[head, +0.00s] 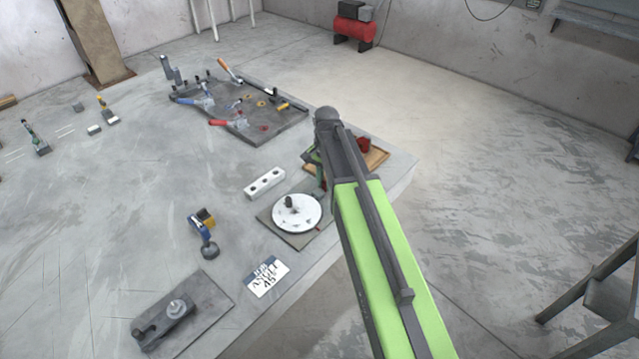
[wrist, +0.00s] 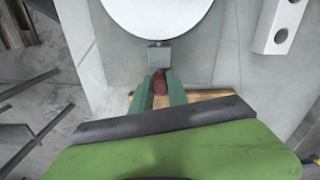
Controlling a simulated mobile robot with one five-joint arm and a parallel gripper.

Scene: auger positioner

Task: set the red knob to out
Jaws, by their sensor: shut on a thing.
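The red knob (wrist: 160,85) shows dark red between the two green fingers in the wrist view, just below a small grey block (wrist: 158,56) by the white disc. My gripper (wrist: 160,77) is shut on the red knob. In the head view my gripper (head: 318,167) is low at the table's right part, beside the disc, and my arm covers much of it. The white round disc (head: 305,221) with a dark peg lies on a grey plate (head: 271,228). The disc's edge also shows in the wrist view (wrist: 157,18). The knob's exact setting cannot be told.
A wooden tray (head: 377,158) with a red item (head: 363,145) lies behind my arm. A white block with holes (head: 264,184) lies left of the disc.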

